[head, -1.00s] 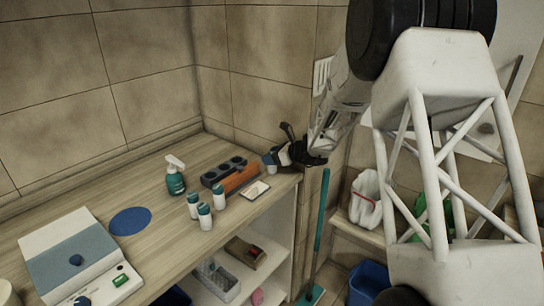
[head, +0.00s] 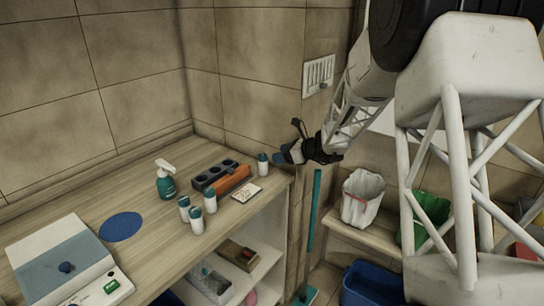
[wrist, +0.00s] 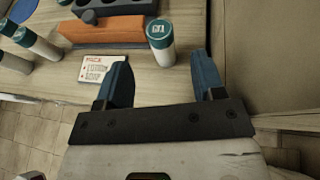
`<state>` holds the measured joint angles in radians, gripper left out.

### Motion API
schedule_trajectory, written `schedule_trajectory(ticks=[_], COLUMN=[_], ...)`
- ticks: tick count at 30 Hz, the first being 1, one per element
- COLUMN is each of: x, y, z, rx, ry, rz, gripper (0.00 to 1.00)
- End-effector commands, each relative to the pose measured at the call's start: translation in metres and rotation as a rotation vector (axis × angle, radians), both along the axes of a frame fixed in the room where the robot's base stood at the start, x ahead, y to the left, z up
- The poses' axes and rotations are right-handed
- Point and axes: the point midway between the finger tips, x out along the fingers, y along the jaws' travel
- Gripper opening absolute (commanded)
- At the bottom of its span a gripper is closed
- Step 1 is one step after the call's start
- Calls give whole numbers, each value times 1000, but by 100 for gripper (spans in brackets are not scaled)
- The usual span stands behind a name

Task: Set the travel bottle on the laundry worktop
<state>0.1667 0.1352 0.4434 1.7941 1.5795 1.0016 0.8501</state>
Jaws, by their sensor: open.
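A white travel bottle with a teal cap (head: 263,165) stands upright on the laundry worktop (head: 152,222), near its right end. In the wrist view the same bottle (wrist: 160,46) stands beyond the space between my fingertips, its cap showing a label. My gripper (head: 283,155) is just right of the bottle in the head view, past the worktop's end. In the wrist view its two blue fingers (wrist: 160,75) are apart with nothing between them. Three similar bottles (head: 196,220) stand together farther left on the worktop.
A dark holder with round holes (head: 214,177), an orange block (head: 232,181) and a labelled card (head: 246,193) lie near the bottle. A teal spray bottle (head: 165,184), blue disc (head: 121,226) and scale-like device (head: 62,262) are farther left. A teal-handled tool (head: 315,212) stands right of the worktop.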

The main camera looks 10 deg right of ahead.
Motion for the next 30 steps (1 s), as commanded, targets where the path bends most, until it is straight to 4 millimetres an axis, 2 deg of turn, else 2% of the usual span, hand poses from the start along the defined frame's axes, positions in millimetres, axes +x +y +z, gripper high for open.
schedule_trajectory(ticks=[3, 9, 30], x=[-9, -17, -19], y=[-13, -25, -27], z=[6, 12, 13], rx=[1, -1, 0], ry=[1, 1, 1], rz=[0, 1, 2], gripper=[63, 63, 63])
